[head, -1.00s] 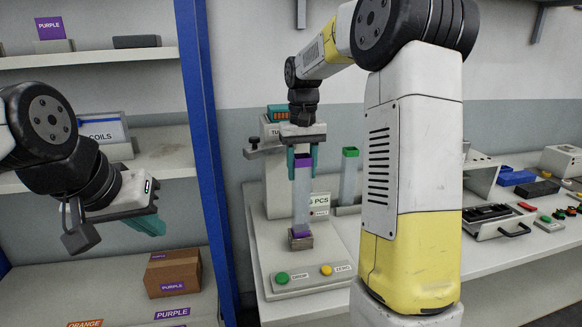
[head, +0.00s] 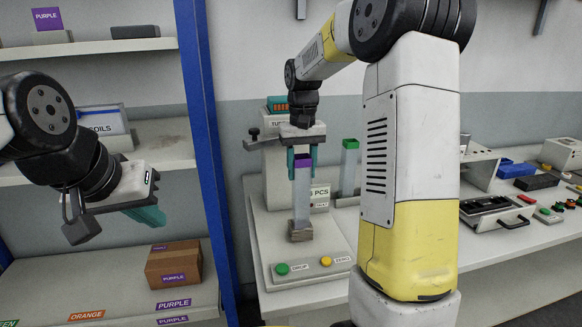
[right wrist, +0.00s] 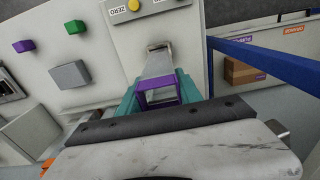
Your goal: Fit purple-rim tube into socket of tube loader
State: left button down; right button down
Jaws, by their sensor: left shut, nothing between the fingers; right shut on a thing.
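The purple-rim tube (head: 302,200) is clear-grey and upright in the head view. In the right wrist view the purple rim (right wrist: 160,92) sits between the teal fingers, and the tube runs to the socket (right wrist: 158,46). My left gripper (head: 148,214) is shut and empty at the left, in front of the shelves.
A green-rim tube (head: 349,165) stands behind, right of the held one. The loader has a green button (head: 282,269) and a yellow button (head: 326,261). A cardboard box (head: 173,266) sits on the lower left shelf. A blue post (head: 203,150) stands between shelves and bench.

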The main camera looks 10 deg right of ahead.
jog(key=shift+f, duration=0.7)
jog(key=c, duration=0.7)
grip_release()
notch_tip(320, 180, up, 7)
jog(key=shift+f, duration=0.1)
jog(key=shift+r, duration=0.45)
